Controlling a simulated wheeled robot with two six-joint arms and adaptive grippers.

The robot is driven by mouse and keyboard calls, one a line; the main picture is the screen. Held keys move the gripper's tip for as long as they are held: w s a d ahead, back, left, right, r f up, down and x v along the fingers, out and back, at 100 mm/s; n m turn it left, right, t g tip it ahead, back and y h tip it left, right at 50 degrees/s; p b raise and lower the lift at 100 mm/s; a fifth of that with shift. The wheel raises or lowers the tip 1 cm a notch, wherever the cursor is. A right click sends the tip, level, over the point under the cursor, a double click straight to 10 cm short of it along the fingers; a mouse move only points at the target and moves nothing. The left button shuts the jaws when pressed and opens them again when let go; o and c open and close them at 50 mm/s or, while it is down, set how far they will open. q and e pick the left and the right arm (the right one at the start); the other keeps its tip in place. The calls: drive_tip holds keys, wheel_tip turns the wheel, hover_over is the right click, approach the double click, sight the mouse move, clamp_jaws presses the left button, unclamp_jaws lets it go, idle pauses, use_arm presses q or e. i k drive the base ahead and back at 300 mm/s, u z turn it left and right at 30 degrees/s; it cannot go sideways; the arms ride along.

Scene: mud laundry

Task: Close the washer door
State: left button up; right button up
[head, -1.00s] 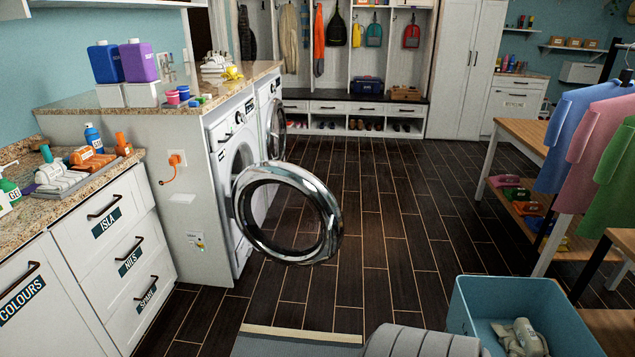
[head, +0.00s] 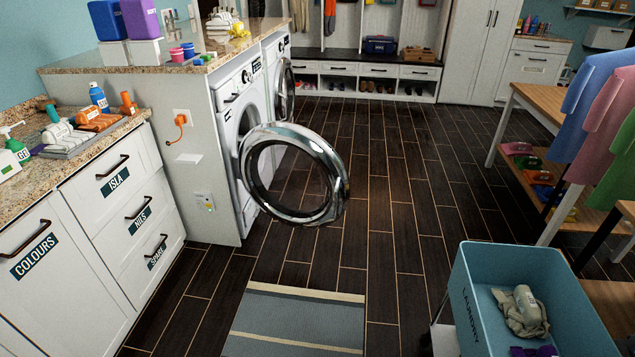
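The round washer door (head: 333,166), a chrome ring with a glass middle, stands swung wide open into the aisle. It hangs from the front of the nearer white washer (head: 233,115) at the left, under the counter end. The washer's opening is partly hidden behind the door. Neither of my grippers shows in the head view.
A second machine behind also has a round door (head: 284,88) ajar. A striped mat (head: 295,320) lies on the dark floor in front. A blue laundry bin (head: 467,300) stands at the lower right. Drawers (head: 120,220) line the left. The middle aisle is clear.

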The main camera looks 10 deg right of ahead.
sight(265, 135)
drive_tip(key=u, duration=0.6)
drive_tip(key=i, duration=0.9)
drive_tip(key=u, duration=0.55)
drive_tip(key=i, duration=1.2)
drive_tip(key=z, duration=1.1)
drive_tip(key=i, duration=0.6)
drive_tip(key=z, duration=0.5)
